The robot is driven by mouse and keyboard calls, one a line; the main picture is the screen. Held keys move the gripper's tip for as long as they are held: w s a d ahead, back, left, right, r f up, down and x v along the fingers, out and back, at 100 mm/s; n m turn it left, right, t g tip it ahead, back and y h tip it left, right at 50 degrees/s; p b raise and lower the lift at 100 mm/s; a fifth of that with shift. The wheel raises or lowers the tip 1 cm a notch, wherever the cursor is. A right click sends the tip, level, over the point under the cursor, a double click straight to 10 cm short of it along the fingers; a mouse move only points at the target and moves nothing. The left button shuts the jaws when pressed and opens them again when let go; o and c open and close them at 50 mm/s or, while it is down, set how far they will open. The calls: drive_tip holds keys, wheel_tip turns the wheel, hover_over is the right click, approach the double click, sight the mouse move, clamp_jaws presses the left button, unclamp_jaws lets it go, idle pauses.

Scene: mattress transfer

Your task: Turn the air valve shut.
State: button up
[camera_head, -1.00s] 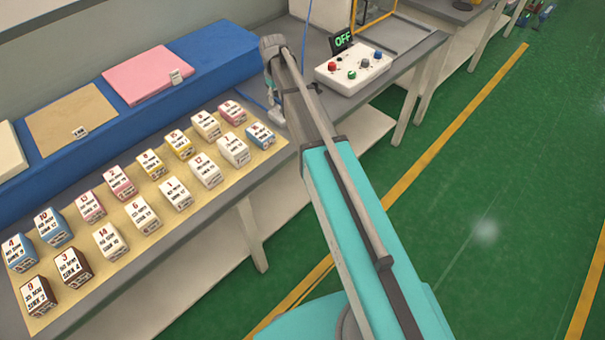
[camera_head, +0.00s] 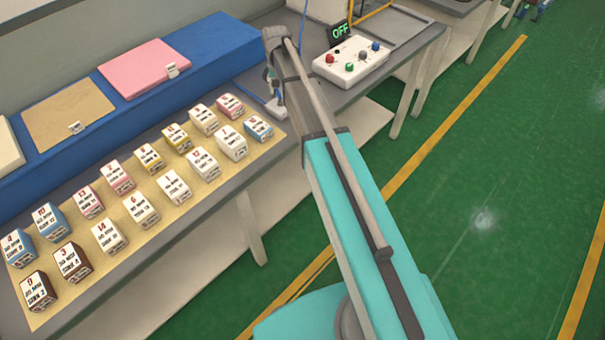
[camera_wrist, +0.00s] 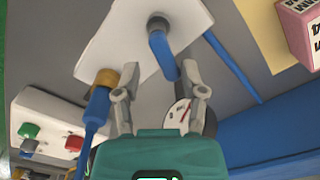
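The air valve shows in the wrist view as a white plate (camera_wrist: 128,42) with a blue lever (camera_wrist: 163,56) on a dark round stem. A brass fitting (camera_wrist: 105,78) with a blue hose is at its lower left, and a round gauge (camera_wrist: 180,112) lies partly behind my right finger. My gripper (camera_wrist: 160,74) is open, with its two fingers apart. The lever's free end lies between the fingertips, nearer the right one; I cannot tell whether they touch. In the head view the valve's pale body (camera_head: 277,108) is partly hidden by my arm.
Several numbered blocks stand on a tan mat (camera_head: 150,231) at left. A blue platform (camera_head: 215,45) holds pink and tan pads behind them.

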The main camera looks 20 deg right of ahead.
drive_tip(key=m, duration=0.3)
drive_tip(key=d+m, duration=0.1)
drive_tip(key=m, duration=0.1)
drive_tip(key=shift+s+d, duration=0.1)
drive_tip(key=shift+s, duration=0.2)
drive_tip(key=shift+r+m+p, duration=0.25)
drive_tip(key=shift+m+p, duration=0.05)
drive_tip(key=shift+m, duration=0.1)
wheel_tip(320, 180, up, 14)
drive_tip(key=p, duration=1.4)
drive_tip(key=s+f+n+b, duration=0.2)
drive_tip(key=s+n, duration=0.4)
drive_tip(key=s, duration=1.2)
drive_tip(key=s+f+n+b, duration=0.1)
drive_tip(key=s+f+b, duration=0.3)
drive_tip(key=f+b, duration=0.9)
drive_tip(key=s+f+n+b, duration=0.1)
drive_tip(key=s+f+b, duration=0.3)
drive_tip(key=f+b, duration=0.9)
drive_tip(key=shift+a+f+b, duration=0.35)
drive_tip(key=shift+f+b, duration=0.05)
drive_tip(key=shift+b, duration=0.05)
